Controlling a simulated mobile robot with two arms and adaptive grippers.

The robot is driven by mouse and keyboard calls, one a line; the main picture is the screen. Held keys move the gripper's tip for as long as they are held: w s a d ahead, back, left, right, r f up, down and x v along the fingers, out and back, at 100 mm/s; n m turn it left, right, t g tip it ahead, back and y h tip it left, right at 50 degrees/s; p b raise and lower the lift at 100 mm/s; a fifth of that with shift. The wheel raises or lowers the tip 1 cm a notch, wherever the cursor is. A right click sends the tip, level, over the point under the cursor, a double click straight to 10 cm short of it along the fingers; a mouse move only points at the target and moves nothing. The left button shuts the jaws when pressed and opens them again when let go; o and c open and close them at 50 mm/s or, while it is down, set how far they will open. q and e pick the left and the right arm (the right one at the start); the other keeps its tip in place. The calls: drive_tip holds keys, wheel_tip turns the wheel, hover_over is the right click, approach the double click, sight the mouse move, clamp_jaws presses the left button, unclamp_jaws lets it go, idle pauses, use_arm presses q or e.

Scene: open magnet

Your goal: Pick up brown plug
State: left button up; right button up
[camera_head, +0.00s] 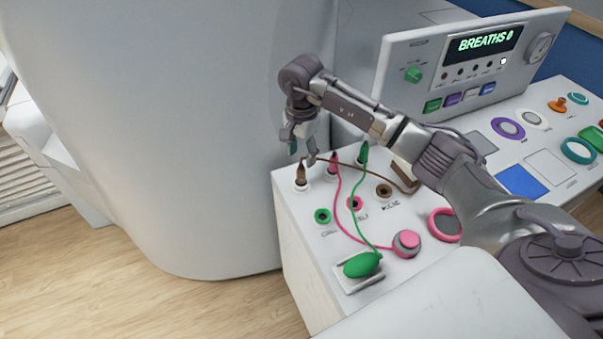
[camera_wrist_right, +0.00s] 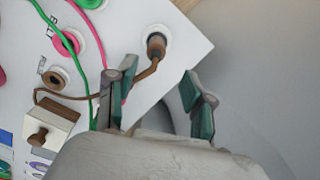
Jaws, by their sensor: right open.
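The brown plug (camera_head: 301,175) stands upright in a white holder at the far left corner of the white console top, with a brown cord running from it. In the right wrist view the brown plug (camera_wrist_right: 156,46) is seen nearly end-on, ahead of the fingers. My right gripper (camera_head: 302,150) is open and empty, just above and beyond the plug. In the wrist view its green-padded fingers (camera_wrist_right: 155,98) are spread, with the plug ahead of the space between them, nearer the left finger. The cord passes by the left finger. My left gripper is not in view.
A pink plug (camera_head: 333,162) and a green plug (camera_head: 363,153) stand close to the right. Green, pink and brown sockets (camera_head: 383,191) lie nearer. A large white rounded housing (camera_head: 180,130) rises close on the left. A display panel (camera_head: 470,70) stands behind.

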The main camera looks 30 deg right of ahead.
sight(301, 164)
drive_tip(key=shift+s+a+f+p, duration=0.35)
drive_tip(key=shift+s+f+p, duration=0.2)
drive_tip(key=shift+f+p, duration=0.25)
wheel_tip(301, 164, down, 2)
drive_tip(key=shift+s+a+f+p, duration=0.1)
drive_tip(key=shift+s+f+p, duration=0.05)
drive_tip(key=shift+f+p, duration=0.15)
drive_tip(key=shift+f, duration=0.45)
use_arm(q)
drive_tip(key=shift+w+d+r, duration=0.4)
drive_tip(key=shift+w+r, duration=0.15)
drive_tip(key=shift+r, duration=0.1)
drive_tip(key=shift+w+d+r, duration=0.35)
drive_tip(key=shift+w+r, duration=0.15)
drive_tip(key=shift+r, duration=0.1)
use_arm(e)
clamp_jaws()
